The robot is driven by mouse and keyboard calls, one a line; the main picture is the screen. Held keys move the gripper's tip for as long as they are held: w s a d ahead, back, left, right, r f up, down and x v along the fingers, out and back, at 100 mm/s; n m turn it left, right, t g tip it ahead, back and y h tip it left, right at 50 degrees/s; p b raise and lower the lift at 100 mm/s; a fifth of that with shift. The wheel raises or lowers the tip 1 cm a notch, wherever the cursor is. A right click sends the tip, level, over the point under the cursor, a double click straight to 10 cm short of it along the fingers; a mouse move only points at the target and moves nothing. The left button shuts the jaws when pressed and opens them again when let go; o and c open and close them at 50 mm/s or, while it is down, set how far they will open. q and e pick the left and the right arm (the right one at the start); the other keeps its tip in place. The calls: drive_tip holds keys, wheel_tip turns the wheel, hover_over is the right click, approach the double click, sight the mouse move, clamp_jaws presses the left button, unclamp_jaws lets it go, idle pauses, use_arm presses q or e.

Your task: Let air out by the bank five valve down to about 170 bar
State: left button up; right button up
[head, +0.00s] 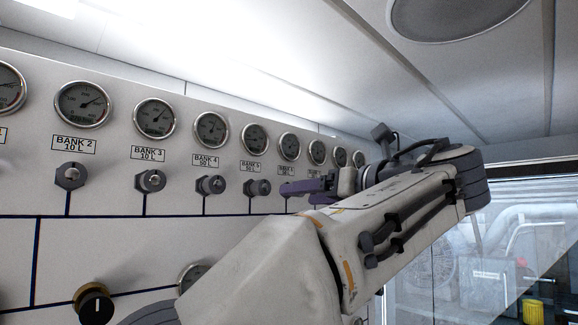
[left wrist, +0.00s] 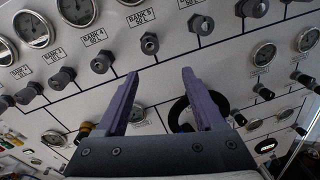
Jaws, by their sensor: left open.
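The bank five valve (head: 257,188) is a dark grey knob on the white panel, below its label and round gauge (head: 254,137). The gauge needle is too small to read. My left gripper (head: 300,188), with purple fingers, is to the right of this valve in the head view. In the left wrist view the open fingers (left wrist: 160,75) have nothing between them. There the knob under what reads as the bank 5 label (left wrist: 149,43) lies beyond the fingertips, apart from them. My right gripper is not in view.
Similar knobs stand close on both sides, such as the bank four valve (head: 211,185) and bank three valve (head: 150,181). A black ring-shaped handwheel (left wrist: 178,112) lies behind the right finger in the wrist view.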

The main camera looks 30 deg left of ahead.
sight(265, 188)
use_arm(q)
drive_tip(key=shift+y, duration=0.3)
drive_tip(key=p+x, duration=0.1)
drive_tip(key=x, duration=0.2)
drive_tip(key=r+p+x, duration=0.1)
drive_tip(key=x, duration=0.2)
drive_tip(key=s+p+x, duration=0.1)
drive_tip(key=x, duration=0.2)
drive_tip(key=shift+a+r, duration=0.4)
drive_tip(key=shift+w+a+f, duration=0.15)
drive_tip(key=shift+w+a, duration=0.2)
drive_tip(key=shift+a, duration=0.2)
clamp_jaws()
